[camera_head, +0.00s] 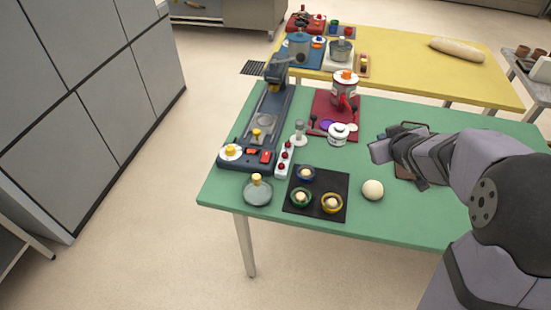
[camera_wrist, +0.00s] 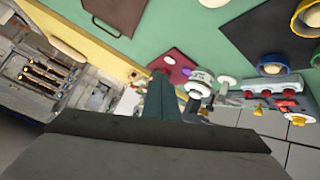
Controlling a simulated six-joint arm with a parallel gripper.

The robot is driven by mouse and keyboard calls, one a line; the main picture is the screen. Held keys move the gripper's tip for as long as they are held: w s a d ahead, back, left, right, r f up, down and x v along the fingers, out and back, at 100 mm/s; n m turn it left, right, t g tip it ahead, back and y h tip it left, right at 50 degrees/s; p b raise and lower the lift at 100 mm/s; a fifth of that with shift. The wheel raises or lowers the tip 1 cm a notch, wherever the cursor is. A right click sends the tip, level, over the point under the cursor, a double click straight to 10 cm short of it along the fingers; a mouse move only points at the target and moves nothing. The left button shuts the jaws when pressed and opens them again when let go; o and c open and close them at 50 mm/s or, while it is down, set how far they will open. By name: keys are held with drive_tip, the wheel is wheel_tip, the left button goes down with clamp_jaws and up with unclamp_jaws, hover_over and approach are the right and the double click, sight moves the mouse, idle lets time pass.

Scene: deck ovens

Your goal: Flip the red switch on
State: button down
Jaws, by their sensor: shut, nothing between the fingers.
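A dark blue-grey machine (camera_head: 245,163) stands at the left end of the green table in the head view. On its front are a red switch (camera_head: 265,157), a smaller orange-red switch (camera_head: 251,151) and a white dial with a yellow knob (camera_head: 231,151). I cannot tell the position of either switch. My gripper (camera_head: 375,151) is shut and empty above the table, well to the right of the machine and touching nothing. In the wrist view the gripper (camera_wrist: 160,98) fills the lower middle, and the machine is only partly visible at the right.
A white strip with red knobs (camera_head: 279,172) stands right beside the machine. A glass jar (camera_head: 257,192), a black mat (camera_head: 339,209) with small bowls, a pale ball (camera_head: 372,190) and a white lidded pot (camera_head: 337,138) are near. A red blender (camera_head: 343,92) stands behind.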

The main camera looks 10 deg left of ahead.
sight(266, 157)
drive_tip(key=w+a+n+y+b, duration=0.1)
drive_tip(key=a+n+y, duration=0.1)
drive_tip(key=a+y, duration=0.1)
drive_tip(key=w+a+n+y+b, duration=0.2)
drive_tip(key=a+n+y, duration=0.1)
drive_tip(key=a, duration=0.2)
drive_tip(key=w+a+n+y+b, duration=0.1)
drive_tip(key=w+a+n+y, duration=0.1)
drive_tip(key=a, duration=0.3)
drive_tip(key=shift+w+r+n+y, duration=0.2)
drive_tip(key=shift+n+y, duration=0.2)
drive_tip(key=shift+y, duration=0.1)
drive_tip(key=s+a+f+n+g+y+b, duration=0.3)
drive_tip(key=s+a+f+n+g+y, duration=0.2)
drive_tip(key=s+g, duration=0.4)
drive_tip(key=shift+s+a+n+b, duration=0.3)
drive_tip(key=shift+a+n, duration=0.45)
drive_tip(key=shift+n, duration=0.45)
